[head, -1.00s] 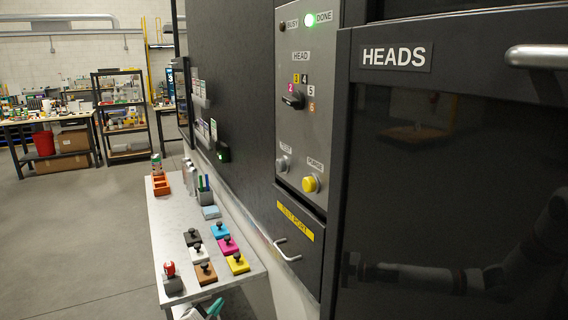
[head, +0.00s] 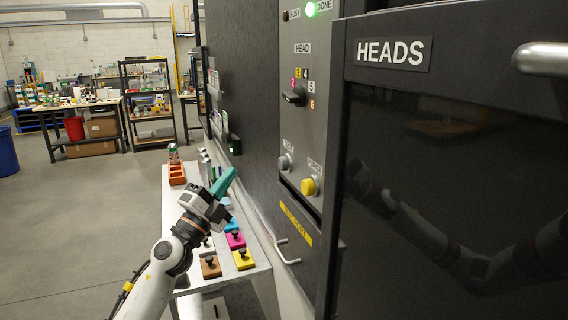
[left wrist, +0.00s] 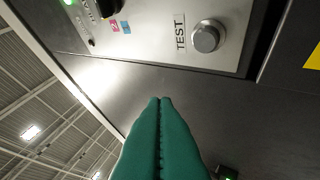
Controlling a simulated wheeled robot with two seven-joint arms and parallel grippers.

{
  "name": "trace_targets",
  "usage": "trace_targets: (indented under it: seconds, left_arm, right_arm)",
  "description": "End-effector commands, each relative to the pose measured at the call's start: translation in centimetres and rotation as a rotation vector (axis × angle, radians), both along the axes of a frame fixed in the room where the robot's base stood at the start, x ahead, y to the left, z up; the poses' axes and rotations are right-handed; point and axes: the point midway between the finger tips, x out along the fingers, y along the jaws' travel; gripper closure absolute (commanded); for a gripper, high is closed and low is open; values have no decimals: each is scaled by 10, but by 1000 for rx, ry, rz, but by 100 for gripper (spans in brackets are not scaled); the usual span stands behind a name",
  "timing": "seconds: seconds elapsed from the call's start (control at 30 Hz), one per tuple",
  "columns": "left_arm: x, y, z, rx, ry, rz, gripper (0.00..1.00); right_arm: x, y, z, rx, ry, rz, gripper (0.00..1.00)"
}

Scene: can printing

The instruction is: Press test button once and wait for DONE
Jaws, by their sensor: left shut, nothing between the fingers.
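The grey TEST button (head: 285,162) sits low on the left of the grey control panel (head: 303,130). It also shows in the left wrist view (left wrist: 208,37), beside its TEST label. The green DONE lamp (head: 319,7) is lit, and the BUSY lamp (head: 291,15) is dark. My left gripper (head: 230,172) has teal fingers, shut and empty, to the left of the button and apart from it. In the left wrist view its fingertips (left wrist: 160,100) point toward the dark panel below the button. My right gripper is not in view.
A yellow PURGE button (head: 310,187) is right of the TEST button. A HEAD selector knob (head: 294,95) is above. A grey shelf (head: 256,276) with coloured knobbed blocks is below my left arm. The HEADS door (head: 440,150) stands at the right.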

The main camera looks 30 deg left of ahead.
Motion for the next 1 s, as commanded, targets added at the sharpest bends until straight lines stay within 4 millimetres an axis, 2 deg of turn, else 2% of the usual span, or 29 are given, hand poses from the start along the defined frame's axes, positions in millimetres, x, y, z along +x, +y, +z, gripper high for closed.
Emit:
trace_targets:
  seconds: [0.47,1.0]
  left_arm:
    - [5,-5,1,0,-1,-1,100]
    - [57,-49,1,-2,-3,-1,100]
  right_arm:
    - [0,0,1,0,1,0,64]
    - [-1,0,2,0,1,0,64]
